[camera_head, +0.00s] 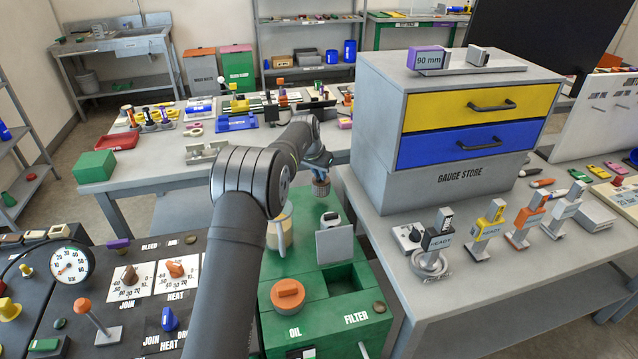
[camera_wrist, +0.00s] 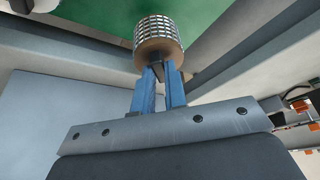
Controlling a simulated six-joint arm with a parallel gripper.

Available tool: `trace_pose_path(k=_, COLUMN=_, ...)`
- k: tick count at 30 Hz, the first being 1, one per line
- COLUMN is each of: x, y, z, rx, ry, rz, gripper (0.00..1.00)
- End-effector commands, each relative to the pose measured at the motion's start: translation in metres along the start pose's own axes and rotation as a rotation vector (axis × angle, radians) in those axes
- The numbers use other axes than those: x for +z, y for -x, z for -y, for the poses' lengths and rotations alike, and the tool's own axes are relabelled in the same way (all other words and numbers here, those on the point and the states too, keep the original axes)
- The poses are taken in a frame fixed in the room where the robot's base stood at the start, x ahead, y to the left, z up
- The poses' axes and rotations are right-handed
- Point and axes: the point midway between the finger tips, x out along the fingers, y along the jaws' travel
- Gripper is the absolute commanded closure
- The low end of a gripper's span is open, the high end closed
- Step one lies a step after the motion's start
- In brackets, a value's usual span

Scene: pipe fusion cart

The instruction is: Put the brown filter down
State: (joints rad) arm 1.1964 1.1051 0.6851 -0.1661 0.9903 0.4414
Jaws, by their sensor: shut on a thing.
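My gripper (camera_wrist: 160,70) has blue fingers and is shut on the brown filter (camera_wrist: 158,36), a short cylinder with a metal mesh side and a brown end. In the head view the filter (camera_head: 321,187) hangs below my gripper (camera_head: 316,158), at the far end of the green unit. Green surface shows behind the filter in the wrist view; I cannot tell whether the filter touches it. The green unit (camera_head: 318,328) has an open square recess (camera_head: 342,279) by the FILTER label, with a grey plate (camera_head: 335,243) standing upright behind it. My arm hides part of the unit's left side.
An orange OIL cap (camera_head: 288,294) and a clear cup with yellowish contents (camera_head: 280,230) are on the unit. A dark control panel (camera_head: 130,290) is at left. The gauge store cabinet (camera_head: 455,130) stands at right on a grey table with several tagged tools.

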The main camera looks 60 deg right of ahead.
Motion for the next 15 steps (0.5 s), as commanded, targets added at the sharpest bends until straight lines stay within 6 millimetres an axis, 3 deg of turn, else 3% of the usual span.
trace_pose_path(k=9, x=0.015, y=-0.035, z=0.000, rx=0.000, ry=0.001, rz=0.000, gripper=1.00)
trace_pose_path(k=15, x=0.015, y=-0.036, z=0.000, rx=0.000, ry=0.001, rz=-0.001, gripper=1.00)
